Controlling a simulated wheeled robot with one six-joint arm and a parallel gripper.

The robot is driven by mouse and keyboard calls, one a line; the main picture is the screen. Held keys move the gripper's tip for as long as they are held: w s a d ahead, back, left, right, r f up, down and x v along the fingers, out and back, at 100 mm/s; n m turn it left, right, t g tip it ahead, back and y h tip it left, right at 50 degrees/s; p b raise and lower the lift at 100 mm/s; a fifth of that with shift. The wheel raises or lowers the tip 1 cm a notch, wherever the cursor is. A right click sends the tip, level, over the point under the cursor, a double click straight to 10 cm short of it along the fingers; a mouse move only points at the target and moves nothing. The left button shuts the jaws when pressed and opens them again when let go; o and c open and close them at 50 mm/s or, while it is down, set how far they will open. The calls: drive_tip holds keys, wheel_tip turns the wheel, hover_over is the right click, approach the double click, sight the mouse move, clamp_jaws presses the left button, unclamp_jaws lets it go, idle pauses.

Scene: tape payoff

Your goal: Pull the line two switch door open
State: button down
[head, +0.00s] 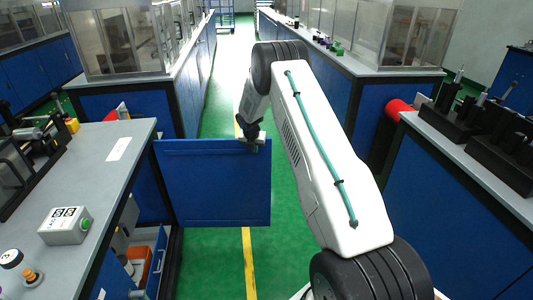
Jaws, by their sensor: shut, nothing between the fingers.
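A blue cabinet door (213,185) stands swung out from the left cabinet, jutting across the green aisle. Its hinge side is at the left, by the cabinet's end. My gripper (253,144) is at the door's upper right corner, by its free edge. It is shut and holds nothing; the fingertips are small and partly hidden, so I cannot tell whether they touch the door. The open cabinet (150,262) shows an orange bin (138,262) and grey parts inside. No label naming the line is readable.
The grey worktop (100,165) at left carries a white switch box (66,225) and black fixtures. A right bench (470,170) with black fixtures and a red roll (398,110) borders the aisle. The green floor (205,275) in front of the door is clear.

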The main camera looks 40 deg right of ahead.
drive_tip(key=shift+w+d, duration=0.35)
drive_tip(key=shift+w, duration=0.1)
drive_tip(key=s+a+r, duration=0.4)
drive_tip(key=s+r, duration=0.2)
drive_tip(key=r, duration=0.3)
drive_tip(key=shift+s+a+r, duration=0.15)
drive_tip(key=shift+s, duration=0.05)
